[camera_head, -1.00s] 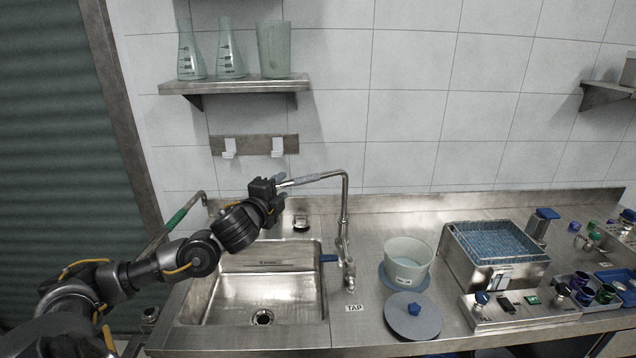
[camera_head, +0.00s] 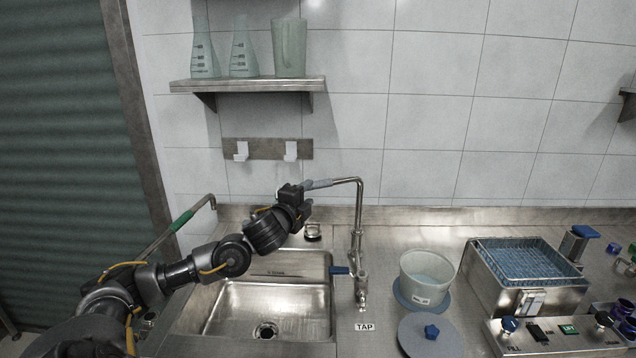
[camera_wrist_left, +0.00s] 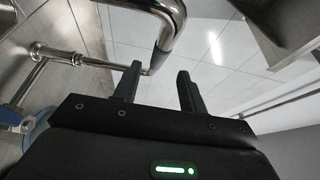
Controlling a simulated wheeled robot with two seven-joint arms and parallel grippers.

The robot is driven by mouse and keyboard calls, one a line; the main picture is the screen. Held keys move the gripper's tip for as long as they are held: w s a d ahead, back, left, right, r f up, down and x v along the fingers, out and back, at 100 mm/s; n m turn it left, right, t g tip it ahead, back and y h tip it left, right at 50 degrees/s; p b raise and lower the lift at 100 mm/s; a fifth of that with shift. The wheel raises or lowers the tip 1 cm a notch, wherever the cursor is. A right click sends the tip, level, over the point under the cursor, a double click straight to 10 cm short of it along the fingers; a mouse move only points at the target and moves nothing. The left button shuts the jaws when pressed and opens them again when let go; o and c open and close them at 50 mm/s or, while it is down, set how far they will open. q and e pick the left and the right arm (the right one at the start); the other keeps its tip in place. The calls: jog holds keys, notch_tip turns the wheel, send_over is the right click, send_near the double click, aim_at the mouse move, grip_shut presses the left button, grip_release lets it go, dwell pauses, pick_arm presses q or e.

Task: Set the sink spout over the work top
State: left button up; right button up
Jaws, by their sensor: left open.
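My left gripper (camera_head: 298,196) is at the left end of the spout. In the left wrist view, the gripper (camera_wrist_left: 160,85) is open, with the bent spout (camera_wrist_left: 168,38) just beyond and between its fingers. I cannot tell whether they touch. The work top (camera_head: 400,240) lies to the right of the sink. My right gripper is out of view.
The steel sink basin (camera_head: 270,310) is empty. A blue tap lever (camera_head: 340,270) is at the tap's base. A pale tub (camera_head: 428,272), a grey lid (camera_head: 430,338) and a water bath (camera_head: 525,275) stand to the right. A glassware shelf (camera_head: 248,84) is above.

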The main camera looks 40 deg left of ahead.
aim_at(315, 188)
pick_arm(q)
jog(key=p+x, duration=0.2)
jog(key=x, duration=0.5)
jog(key=shift+w, duration=0.4)
jog(key=shift+f, duration=0.1)
grip_shut()
